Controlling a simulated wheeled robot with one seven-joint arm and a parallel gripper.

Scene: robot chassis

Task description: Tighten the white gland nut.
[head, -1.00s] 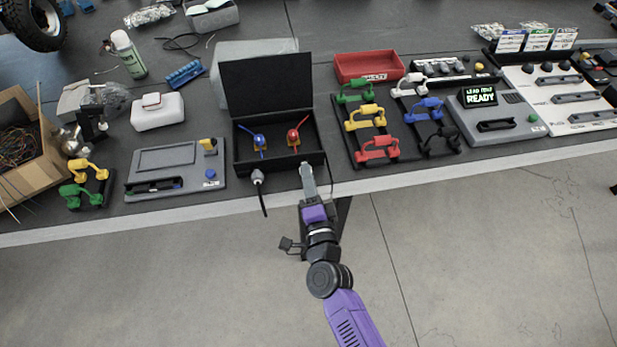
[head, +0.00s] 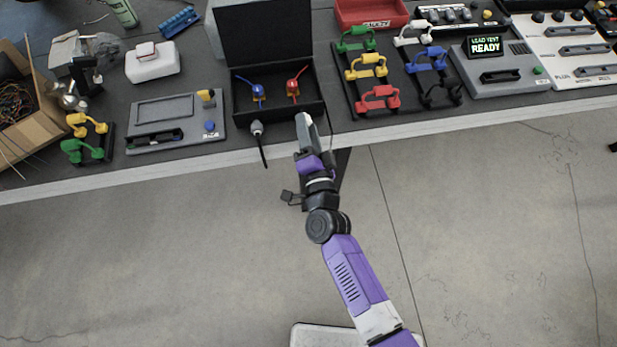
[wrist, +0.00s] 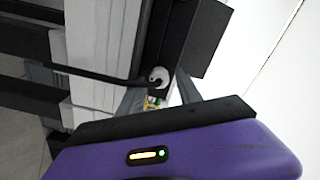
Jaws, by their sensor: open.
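The white gland nut (head: 257,128) is on the front wall of the open black box (head: 235,112), with a black cable (head: 263,152) hanging from it. In the wrist view the nut (wrist: 159,75) is a small pale round part just beyond my fingers, with the cable running off to the left. My gripper (head: 303,120) is to the right of the nut in the head view, near the box's front right edge. In the wrist view my gripper (wrist: 160,95) has its two fingers apart with nothing held between them. The nut's threads are too small to see.
A grey panel (head: 165,135) stands left of the box. Racks of coloured clamps (head: 372,70) stand to the right.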

